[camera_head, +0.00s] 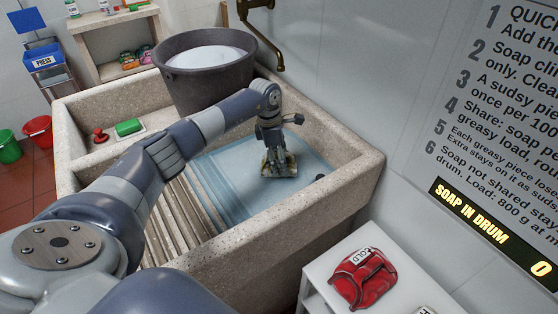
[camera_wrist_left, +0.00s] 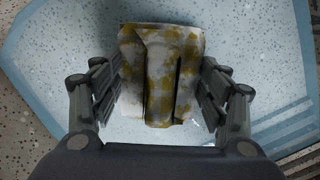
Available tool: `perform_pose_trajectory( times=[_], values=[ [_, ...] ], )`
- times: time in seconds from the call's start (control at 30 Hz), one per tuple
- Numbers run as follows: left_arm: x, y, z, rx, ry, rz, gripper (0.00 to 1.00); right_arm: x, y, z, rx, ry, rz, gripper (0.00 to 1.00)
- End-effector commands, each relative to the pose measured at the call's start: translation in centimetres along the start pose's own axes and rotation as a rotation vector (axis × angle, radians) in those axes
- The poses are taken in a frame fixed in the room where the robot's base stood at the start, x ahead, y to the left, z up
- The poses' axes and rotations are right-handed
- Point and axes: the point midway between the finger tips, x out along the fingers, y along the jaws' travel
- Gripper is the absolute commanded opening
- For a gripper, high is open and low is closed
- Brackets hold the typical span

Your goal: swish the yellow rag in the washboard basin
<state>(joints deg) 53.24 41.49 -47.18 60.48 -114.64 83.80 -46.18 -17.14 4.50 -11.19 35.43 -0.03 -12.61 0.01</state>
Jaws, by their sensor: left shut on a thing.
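The yellow rag (camera_wrist_left: 160,75), a yellow-and-white checked cloth with dark grey smudges, sits folded between my left gripper's fingers in the left wrist view. My left gripper (camera_head: 279,163) is shut on it and points down into the stone washboard basin (camera_head: 349,151). In the head view the rag is a small dull patch at the fingertips, mostly hidden. The basin holds clear, pale blue water (camera_head: 240,178). The gripper is low over the water, but I cannot tell how deep the rag is. My right gripper is not in view.
The ribbed washboard (camera_head: 172,222) slopes at the basin's near left. A grey bucket (camera_head: 205,92) of whitish liquid stands at the back. A red cloth bundle (camera_head: 361,276) tagged COLD lies on a white table.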

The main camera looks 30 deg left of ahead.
Motion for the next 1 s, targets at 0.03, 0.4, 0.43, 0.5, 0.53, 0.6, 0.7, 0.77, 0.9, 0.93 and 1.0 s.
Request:
perform_pose_trajectory(
  times=[0.03,0.4,0.43,0.5,0.53,0.6,0.7,0.77,0.9,0.93,1.0],
  values=[
    [-1.2,0.0,0.2,0.001,-0.001,0.001,0.45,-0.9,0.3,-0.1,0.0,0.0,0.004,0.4],
    [-5.5,0.0,0.9,0.001,-0.001,0.001,0.45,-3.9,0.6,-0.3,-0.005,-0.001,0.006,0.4],
    [-5.9,0.0,0.9,0.001,0.0,0.0,0.45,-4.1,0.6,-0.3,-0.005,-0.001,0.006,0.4],
    [-6.7,0.0,1.1,0.001,0.0,0.0,0.45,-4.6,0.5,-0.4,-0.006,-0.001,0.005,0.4],
    [-7.1,0.0,1.1,0.001,0.0,0.0,0.45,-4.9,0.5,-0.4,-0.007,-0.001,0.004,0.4],
    [-7.9,0.0,1.3,0.001,0.0,0.0,0.45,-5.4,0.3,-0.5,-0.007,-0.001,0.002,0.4],
    [-9.1,0.0,1.4,0.001,0.0,0.001,0.45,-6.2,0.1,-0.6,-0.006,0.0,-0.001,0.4],
    [-9.8,0.0,1.6,0.001,0.0,0.001,0.45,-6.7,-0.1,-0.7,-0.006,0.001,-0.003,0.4],
    [-11.4,0.0,1.8,0.002,-0.001,0.001,0.45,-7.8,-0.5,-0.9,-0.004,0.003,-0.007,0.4],
    [-11.8,0.0,1.9,0.002,-0.001,0.001,0.45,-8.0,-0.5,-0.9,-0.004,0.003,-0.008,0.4],
    [-12.7,0.0,2.0,0.002,-0.001,0.0,0.45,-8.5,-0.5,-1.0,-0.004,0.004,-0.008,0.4]
  ],
)
